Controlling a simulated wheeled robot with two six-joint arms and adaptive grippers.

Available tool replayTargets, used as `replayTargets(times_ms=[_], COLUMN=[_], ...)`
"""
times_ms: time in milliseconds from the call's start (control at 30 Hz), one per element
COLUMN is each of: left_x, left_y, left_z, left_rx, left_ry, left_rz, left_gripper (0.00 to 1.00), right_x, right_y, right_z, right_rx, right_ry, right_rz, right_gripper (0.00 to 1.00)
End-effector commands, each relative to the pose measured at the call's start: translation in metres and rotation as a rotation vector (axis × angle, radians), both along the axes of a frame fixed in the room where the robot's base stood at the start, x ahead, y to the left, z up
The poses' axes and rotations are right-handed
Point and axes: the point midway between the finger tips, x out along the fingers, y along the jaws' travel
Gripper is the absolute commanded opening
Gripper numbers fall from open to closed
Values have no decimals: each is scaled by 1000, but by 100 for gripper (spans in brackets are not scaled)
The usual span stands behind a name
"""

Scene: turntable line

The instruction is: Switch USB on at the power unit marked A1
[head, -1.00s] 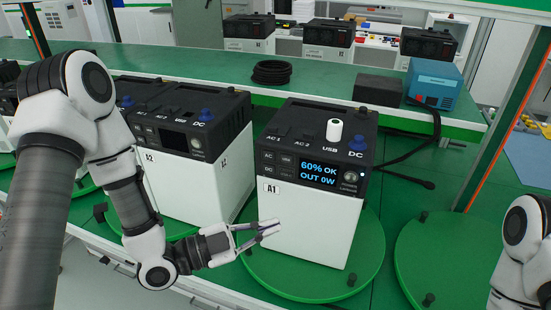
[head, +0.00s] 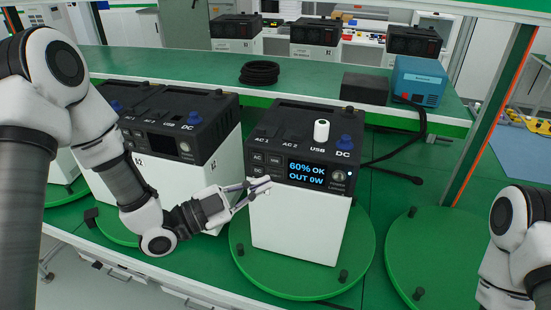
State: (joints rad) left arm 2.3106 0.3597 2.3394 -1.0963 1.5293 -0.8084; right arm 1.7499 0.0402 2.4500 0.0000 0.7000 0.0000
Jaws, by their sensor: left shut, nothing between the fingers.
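The power unit A1 (head: 299,231) stands on a green turntable (head: 357,255), with a black top and a white lower body. Its screen (head: 305,173) reads "60% OK, OUT 0W". On its front left are small buttons, AC (head: 257,157) and others partly hidden by my fingers. A white cap (head: 321,130) sits by the USB label and a blue cap (head: 343,143) by the DC label. My left gripper (head: 262,186) is shut and empty, its tips in front of the panel's left side, hiding the A1 label. Contact cannot be told. My right gripper is out of view.
An empty green turntable (head: 405,250) lies to the right. A black cable (head: 420,150) runs behind A1. A blue box (head: 419,82) and a coil (head: 260,73) sit on the back shelf.

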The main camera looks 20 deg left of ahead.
Motion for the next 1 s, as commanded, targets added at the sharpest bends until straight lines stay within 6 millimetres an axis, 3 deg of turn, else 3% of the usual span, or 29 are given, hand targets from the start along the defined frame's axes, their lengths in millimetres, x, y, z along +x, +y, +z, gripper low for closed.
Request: replayTargets(times_ms=[200, 367, 1000], left_x=[31, 44, 47], left_y=[-1, -2, -2], left_z=[-1, 0, 0], left_rx=[1, -1, -1], left_ry=[-3, 0, 0], left_rz=[-1, 1, 1], left_gripper=[0, 0, 0], right_x=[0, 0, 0], right_y=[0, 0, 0], right_z=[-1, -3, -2], right_rx=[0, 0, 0], right_ry=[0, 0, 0], right_rz=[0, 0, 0], right_gripper=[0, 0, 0])
